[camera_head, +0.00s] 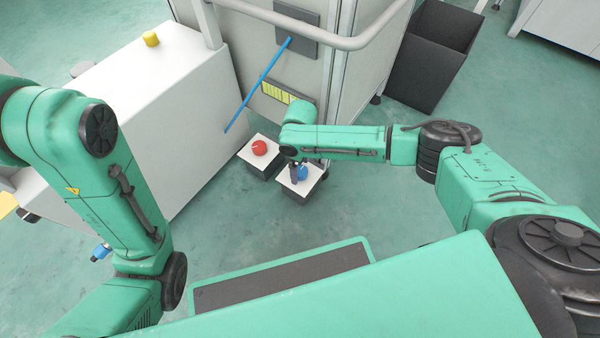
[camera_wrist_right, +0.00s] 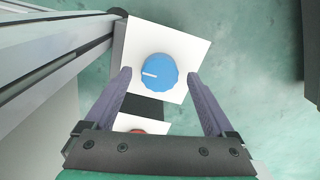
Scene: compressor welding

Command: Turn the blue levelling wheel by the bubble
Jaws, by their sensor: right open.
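The blue wheel (camera_head: 302,173) sits on the white top of a small dark box (camera_head: 300,190) by the cabinet. In the right wrist view the wheel (camera_wrist_right: 160,72) is round with a ridged rim, and a white mark on it points left. My right gripper (camera_head: 294,174) is over this box. In its wrist view the two open fingers (camera_wrist_right: 159,76) stand on either side of the wheel, with a gap on both sides in the picture. Whether the tips reach down to the wheel's height I cannot tell. A bubble cannot be made out. My left gripper is not in view.
A red knob (camera_head: 259,147) sits on a neighbouring white-topped box. A blue rod (camera_head: 258,84) slants across the cabinet near a yellow marked strip (camera_head: 276,92). A white housing (camera_head: 160,110) stands left, a dark bin (camera_head: 432,55) at the back right. Floor right of the boxes is clear.

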